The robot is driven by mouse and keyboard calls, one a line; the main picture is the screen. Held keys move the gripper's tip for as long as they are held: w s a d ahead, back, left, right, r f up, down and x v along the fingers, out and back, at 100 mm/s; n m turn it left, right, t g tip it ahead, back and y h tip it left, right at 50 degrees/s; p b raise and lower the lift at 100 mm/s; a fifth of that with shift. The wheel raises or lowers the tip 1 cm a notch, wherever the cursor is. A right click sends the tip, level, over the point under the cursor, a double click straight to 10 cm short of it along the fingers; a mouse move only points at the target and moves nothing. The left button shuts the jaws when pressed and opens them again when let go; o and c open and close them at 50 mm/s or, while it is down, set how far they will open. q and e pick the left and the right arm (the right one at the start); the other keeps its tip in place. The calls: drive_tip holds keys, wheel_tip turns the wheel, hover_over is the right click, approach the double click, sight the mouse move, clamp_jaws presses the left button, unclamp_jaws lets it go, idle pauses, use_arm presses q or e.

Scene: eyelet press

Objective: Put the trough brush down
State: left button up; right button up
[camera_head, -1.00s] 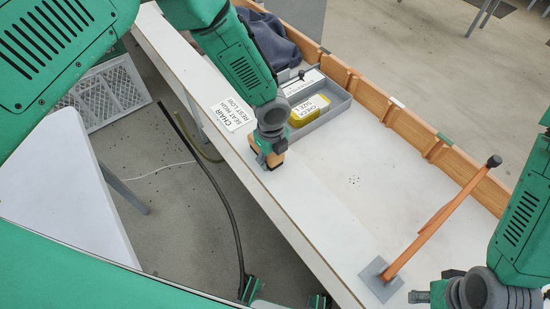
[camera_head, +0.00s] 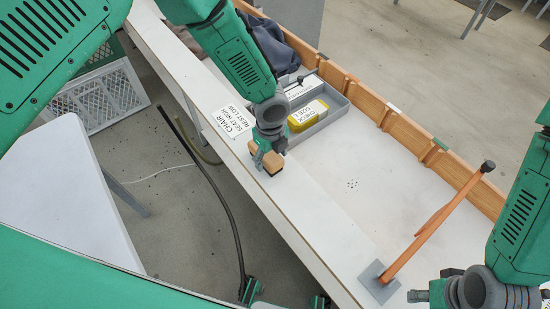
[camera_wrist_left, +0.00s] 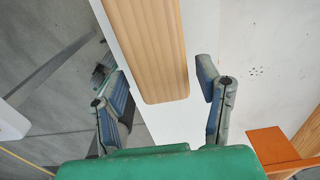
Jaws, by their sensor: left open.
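The trough brush shows as a pale wooden block (camera_head: 268,163) under my left gripper (camera_head: 263,153), near the long edge of the white table in the head view. In the left wrist view its long wooden back (camera_wrist_left: 148,45) runs from the top edge to between the fingers. My left gripper (camera_wrist_left: 162,73) is open there, with a finger apart from the wood on each side. The brush's underside is hidden, so its contact with the table cannot be judged. My right gripper (camera_head: 420,296) is at the lower right, partly seen, its fingers unclear.
The white table (camera_head: 335,190) has a wooden rail (camera_head: 410,130) along its far side. A grey tray (camera_head: 325,122) holds a yellow block (camera_head: 307,115). A printed card (camera_head: 233,121) lies left of it. An orange post on a grey plate (camera_head: 378,284) stands near the front.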

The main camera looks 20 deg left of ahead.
use_arm(q)
drive_tip(key=r, duration=0.5)
drive_tip(key=d+r, duration=0.1)
drive_tip(key=r, duration=0.1)
drive_tip(key=shift+r, duration=0.4)
drive_tip(key=shift+d+r, duration=0.25)
drive_tip(key=shift+r, duration=0.05)
drive_tip(key=shift+a, duration=0.3)
drive_tip(key=s+a+f+n+g+h, duration=0.1)
drive_tip(key=s+f+n, duration=0.2)
drive_tip(key=s+n, duration=0.15)
drive_tip(key=s+a+f+n+h, duration=0.1)
drive_tip(key=s+a+f+n, duration=0.15)
drive_tip(key=s, duration=0.35)
drive_tip(key=s+a+f+n+t+y, duration=0.1)
drive_tip(key=s+a+n+y, duration=0.1)
drive_tip(key=s+a+n, duration=1)
drive_tip(key=s+n, duration=0.4)
drive_tip(key=n, duration=0.2)
drive_tip(key=shift+a+t, duration=0.4)
